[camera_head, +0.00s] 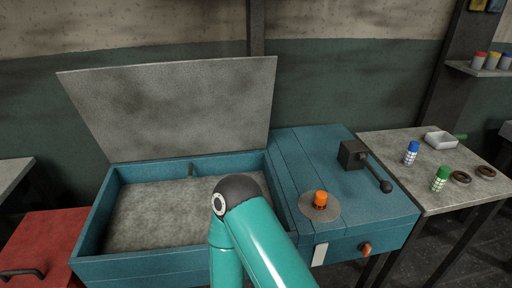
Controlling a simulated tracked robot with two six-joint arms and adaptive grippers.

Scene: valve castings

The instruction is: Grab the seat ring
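Two small dark brown rings lie flat on the grey table at the right, near its right edge. One ring (461,177) is beside the green-capped bottle, and the other ring (486,172) is a little farther right. I cannot tell which of them is the seat ring. A teal arm of mine with a dark joint rises from the bottom middle and covers part of the blue bin. Neither of my grippers shows in the view.
The blue bench (300,157) carries an orange-topped disc (320,206) and a black lever block (352,154). The open blue bin (104,213) has its lid raised.

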